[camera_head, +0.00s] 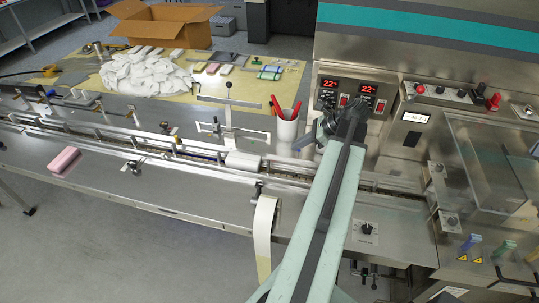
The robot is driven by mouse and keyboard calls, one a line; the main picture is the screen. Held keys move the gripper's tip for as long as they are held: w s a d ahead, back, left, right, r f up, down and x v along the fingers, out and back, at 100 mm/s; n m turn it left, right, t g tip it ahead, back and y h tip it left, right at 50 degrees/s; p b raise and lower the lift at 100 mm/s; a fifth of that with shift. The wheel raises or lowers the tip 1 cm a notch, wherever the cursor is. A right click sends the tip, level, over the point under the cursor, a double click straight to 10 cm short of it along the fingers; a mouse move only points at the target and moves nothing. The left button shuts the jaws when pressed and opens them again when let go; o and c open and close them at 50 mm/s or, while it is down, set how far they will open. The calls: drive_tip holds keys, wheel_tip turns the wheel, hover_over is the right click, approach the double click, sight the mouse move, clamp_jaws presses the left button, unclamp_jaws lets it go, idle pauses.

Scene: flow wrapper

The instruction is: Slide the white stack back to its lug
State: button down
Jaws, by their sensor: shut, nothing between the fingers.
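A white stack (243,162) lies in the infeed channel (190,153) of the wrapper, left of my arm. Several thin upright lugs or posts (173,144) stand along the channel to its left; I cannot tell which one belongs to the stack. My arm reaches from the bottom of the picture toward the control panel. My gripper (328,124) is at its far end, near the panel's left side, beyond and to the right of the white stack and apart from it. It is shut and looks empty; its fingertips are small and partly hidden.
A pink stack (65,161) lies on the steel deck at left. A white cup with red pens (286,126) and a metal stand (229,122) are behind the channel. A paper strip (264,235) hangs over the front edge. A white pile (147,73) and cardboard box (164,25) are farther back.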

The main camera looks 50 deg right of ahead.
drive_tip(key=b+x, duration=0.4)
drive_tip(key=x, duration=0.1)
drive_tip(key=b+x, duration=0.3)
drive_tip(key=x, duration=0.2)
drive_tip(key=shift+s+f+b, duration=0.1)
drive_tip(key=shift+f+b, duration=0.25)
drive_tip(key=shift+b, duration=0.05)
drive_tip(key=shift+w+a+r+p, duration=0.2)
drive_tip(key=shift+w+a, duration=0.15)
drive_tip(key=shift+w, duration=0.2)
drive_tip(key=shift+w+a+r+p, duration=0.15)
drive_tip(key=shift+w+a, duration=0.2)
drive_tip(key=shift+w, duration=0.25)
drive_tip(key=shift+w+a, duration=0.35)
drive_tip(key=shift+w, duration=0.3)
drive_tip(key=shift+d, duration=0.1)
